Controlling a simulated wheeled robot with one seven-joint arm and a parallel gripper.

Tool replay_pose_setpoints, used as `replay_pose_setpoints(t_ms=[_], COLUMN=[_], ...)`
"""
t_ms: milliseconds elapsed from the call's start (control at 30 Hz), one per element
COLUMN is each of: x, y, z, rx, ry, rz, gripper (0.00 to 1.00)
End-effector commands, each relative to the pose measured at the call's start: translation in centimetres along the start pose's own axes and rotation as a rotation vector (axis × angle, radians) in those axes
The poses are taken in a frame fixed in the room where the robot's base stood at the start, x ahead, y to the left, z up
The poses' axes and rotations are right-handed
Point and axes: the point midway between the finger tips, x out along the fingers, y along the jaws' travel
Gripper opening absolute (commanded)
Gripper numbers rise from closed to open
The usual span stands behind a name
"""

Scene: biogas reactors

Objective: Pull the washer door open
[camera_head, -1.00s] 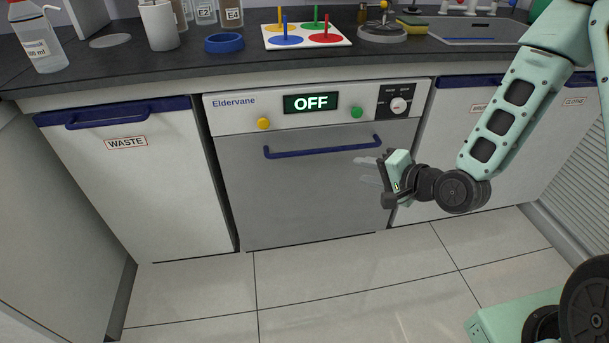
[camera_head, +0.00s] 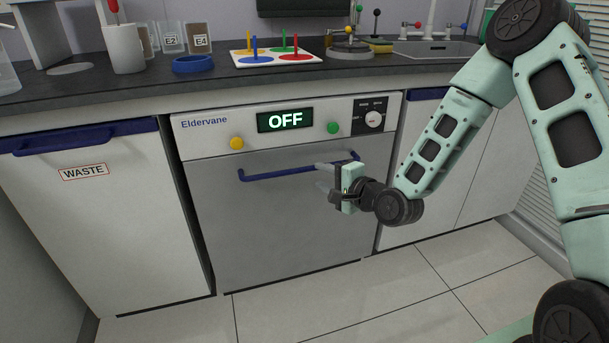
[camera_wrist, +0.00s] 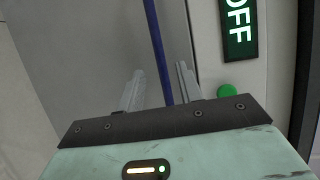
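The washer is the white Eldervane unit with a grey door (camera_head: 270,225), which is shut flush under the control panel. Its blue bar handle (camera_head: 275,172) runs across the top of the door. My gripper (camera_head: 322,178) is at the right part of the handle. In the wrist view, the two pale fingers of my gripper (camera_wrist: 160,88) stand apart. The blue handle (camera_wrist: 157,45) runs between them in the picture, with gaps on both sides. I cannot tell how deep the fingers reach around the bar. The gripper holds nothing.
A waste cabinet (camera_head: 95,220) adjoins on the left. The tiled floor (camera_head: 300,305) before the door is clear.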

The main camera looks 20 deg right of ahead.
Motion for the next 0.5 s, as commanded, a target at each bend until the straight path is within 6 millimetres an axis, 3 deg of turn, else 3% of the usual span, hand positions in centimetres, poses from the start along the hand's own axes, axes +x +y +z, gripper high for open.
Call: replay_pose_setpoints(t_ms=[200, 500], x=[4.5, 7.5], y=[0.2, 0.1], z=[0.0, 0.0], rx=[-0.001, -0.001], ry=[0.000, 0.001], rz=[-0.002, 0.001], gripper=[0.36, 0.36])
